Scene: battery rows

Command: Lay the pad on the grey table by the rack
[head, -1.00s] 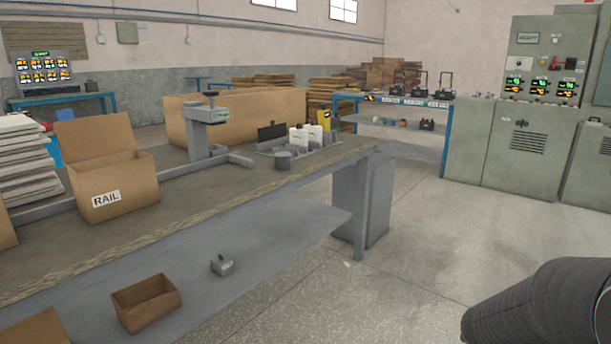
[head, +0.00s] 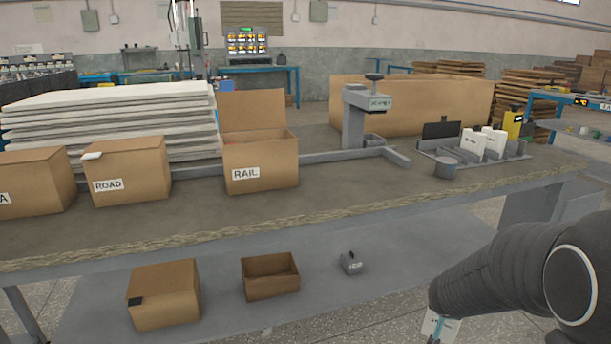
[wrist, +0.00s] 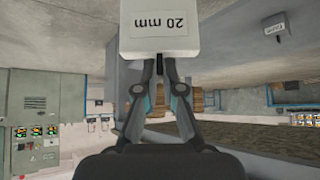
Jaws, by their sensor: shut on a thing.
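My gripper (wrist: 160,62) is shut on a white block-like pad (wrist: 160,22) labelled "20 mm" in the wrist view. In the head view only a small white part of the pad (head: 432,322) shows below my arm at the lower right, in front of the bench. A grey rack (head: 500,157) with upright white pieces (head: 482,143) stands on the right part of the long workbench (head: 330,205). My gripper is on the near side of the bench, apart from the rack. I cannot tell which surface is the grey table.
Cardboard boxes marked RAIL (head: 262,165) and ROAD (head: 128,170) stand on the bench. Its grey lower shelf (head: 400,270) holds an open box (head: 270,276) and a small weight (head: 351,263). Bare bench top lies before the rack.

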